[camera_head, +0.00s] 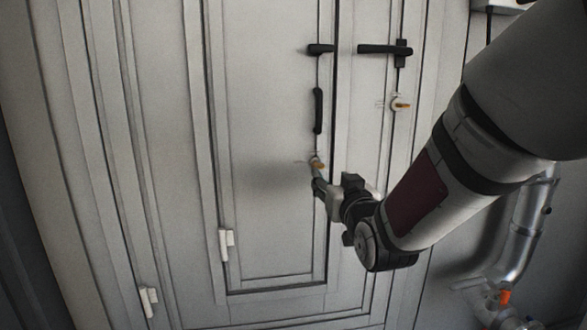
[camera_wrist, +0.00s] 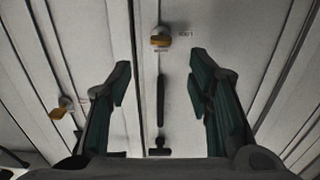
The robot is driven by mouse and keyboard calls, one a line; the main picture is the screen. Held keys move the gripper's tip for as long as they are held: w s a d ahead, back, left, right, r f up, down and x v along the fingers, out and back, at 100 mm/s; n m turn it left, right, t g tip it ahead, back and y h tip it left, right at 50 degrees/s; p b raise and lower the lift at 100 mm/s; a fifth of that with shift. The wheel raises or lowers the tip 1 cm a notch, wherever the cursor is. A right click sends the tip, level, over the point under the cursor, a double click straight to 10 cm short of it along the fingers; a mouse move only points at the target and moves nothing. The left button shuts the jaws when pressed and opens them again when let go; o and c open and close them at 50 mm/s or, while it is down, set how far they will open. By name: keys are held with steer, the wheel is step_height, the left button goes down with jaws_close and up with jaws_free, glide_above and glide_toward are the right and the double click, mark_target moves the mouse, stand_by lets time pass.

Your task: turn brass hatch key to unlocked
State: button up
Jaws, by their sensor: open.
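A small brass key (camera_head: 317,163) sits in a round pale lock on the hatch panel (camera_head: 265,130), below a vertical black pull handle (camera_head: 318,110). In the wrist view the brass key (camera_wrist: 160,41) is at top centre, beyond and between the fingertips, with small unreadable lettering beside its lock. My gripper (camera_head: 318,183) is just below the key in the head view. In the wrist view my gripper (camera_wrist: 160,76) has its two dark green fingers spread wide with nothing between them. No contact with the key is visible. Which setting the key points to cannot be told.
A second brass key (camera_head: 402,104) sits on the frame to the right, below a black lever handle (camera_head: 385,49). A black latch (camera_head: 320,49) is above the pull handle. A white hinge (camera_head: 225,243) is at lower left. A metal pipe (camera_head: 527,225) stands at right.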

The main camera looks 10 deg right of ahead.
mark_target(318, 166)
steer(key=w+b, duration=0.1)
steer(key=w, duration=1)
steer(key=shift+w+a, duration=0.1)
jaws_close()
